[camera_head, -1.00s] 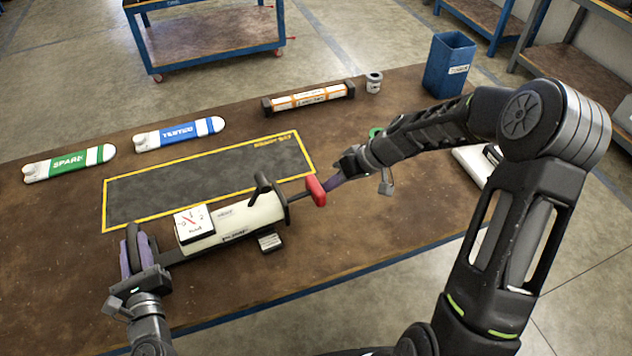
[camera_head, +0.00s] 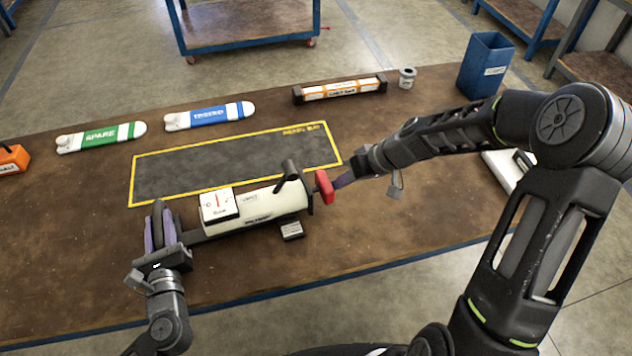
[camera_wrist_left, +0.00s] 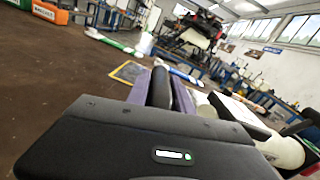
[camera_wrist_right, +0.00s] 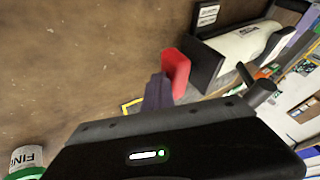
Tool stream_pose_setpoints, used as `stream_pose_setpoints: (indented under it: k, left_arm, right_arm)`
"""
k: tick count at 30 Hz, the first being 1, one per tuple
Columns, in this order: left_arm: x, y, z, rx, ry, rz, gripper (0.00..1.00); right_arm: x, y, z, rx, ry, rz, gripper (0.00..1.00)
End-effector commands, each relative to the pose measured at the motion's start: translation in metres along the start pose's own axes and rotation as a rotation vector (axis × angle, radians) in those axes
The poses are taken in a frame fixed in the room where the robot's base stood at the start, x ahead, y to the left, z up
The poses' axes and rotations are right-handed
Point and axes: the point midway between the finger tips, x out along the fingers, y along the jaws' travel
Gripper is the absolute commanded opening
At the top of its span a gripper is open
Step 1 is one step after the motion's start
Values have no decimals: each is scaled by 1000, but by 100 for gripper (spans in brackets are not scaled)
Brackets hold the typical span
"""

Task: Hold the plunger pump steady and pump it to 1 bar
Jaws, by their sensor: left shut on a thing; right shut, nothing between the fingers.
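The plunger pump (camera_head: 270,203) lies on the table, a white cylinder with a square dial gauge (camera_head: 219,205) on its left part. The gauge needle points about straight up; its reading is too small to tell. My left gripper (camera_head: 160,228) is shut on the dark handle (camera_wrist_left: 160,88) at the pump's left end. The red plunger handle (camera_head: 325,187) sits close to the pump's right end, with little rod showing. My right gripper (camera_head: 342,181) is shut and empty, its purple fingertips against or just beside the red handle (camera_wrist_right: 176,72); I cannot tell if they touch.
Behind the pump lies a yellow-bordered dark mat (camera_head: 235,165). Green (camera_head: 101,137) and blue (camera_head: 209,116) labelled white pieces, an orange-labelled bar (camera_head: 340,89), a small can (camera_head: 407,78) and a blue bin (camera_head: 486,65) stand further back. An orange box (camera_head: 12,159) is at far left.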

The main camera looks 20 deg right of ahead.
Motion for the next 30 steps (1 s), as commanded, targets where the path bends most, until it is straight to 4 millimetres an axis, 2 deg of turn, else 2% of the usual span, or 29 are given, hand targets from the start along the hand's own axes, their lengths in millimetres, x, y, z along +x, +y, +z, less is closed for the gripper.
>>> stream_pose_setpoints:
  k: [3, 9, 15, 21, 30]
  left_arm:
    - [0, -1, -2, -5, 4, -3, 0]
    - [0, -1, -2, -4, 4, -2, 0]
    - [0, 0, -1, -4, 4, 0, 0]
    - [0, 1, -1, -3, 3, 2, 0]
    - [0, 2, -1, -2, 2, 4, 0]
  right_arm:
    - [-10, 21, 0, 4, 4, 4, 0]
    - [-57, 19, -2, 0, 6, 8, 0]
    - [-93, 19, -1, 1, 6, 8, 0]
    - [-109, 19, 0, 2, 4, 6, 0]
    - [-110, 19, 0, 2, 4, 6, 0]
